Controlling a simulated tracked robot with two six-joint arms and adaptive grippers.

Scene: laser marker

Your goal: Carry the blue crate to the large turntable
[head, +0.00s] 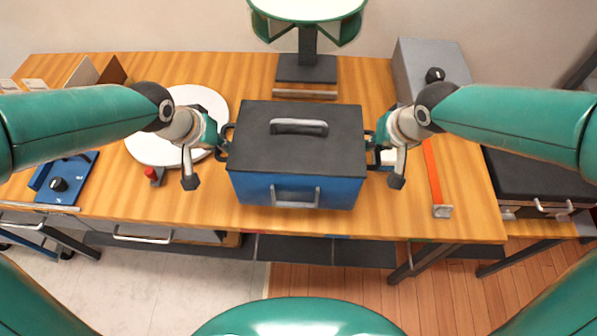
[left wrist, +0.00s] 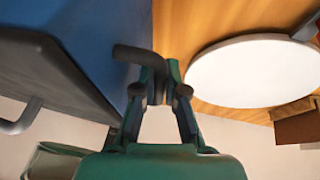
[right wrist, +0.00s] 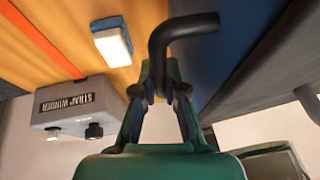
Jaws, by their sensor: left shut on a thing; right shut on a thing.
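The blue crate (head: 295,190) has a dark lid with a grey handle and is level in the middle of the head view, over the table. Whether its base touches the table is not clear. My left gripper (head: 224,143) is shut on its left black side handle, which also shows in the left wrist view (left wrist: 140,55). My right gripper (head: 373,143) is shut on its right black side handle, seen in the right wrist view (right wrist: 180,32). The large turntable, a white round disc (head: 150,145), lies left of the crate, partly hidden by my left arm. Its top looks empty.
A red button (head: 151,172) stands at the turntable's front edge. A blue device with a knob (head: 60,184) is at the left. A green-rimmed carousel (head: 307,8) stands behind the crate. The grey strap winder (head: 430,60) and an orange strip (head: 432,170) are at the right.

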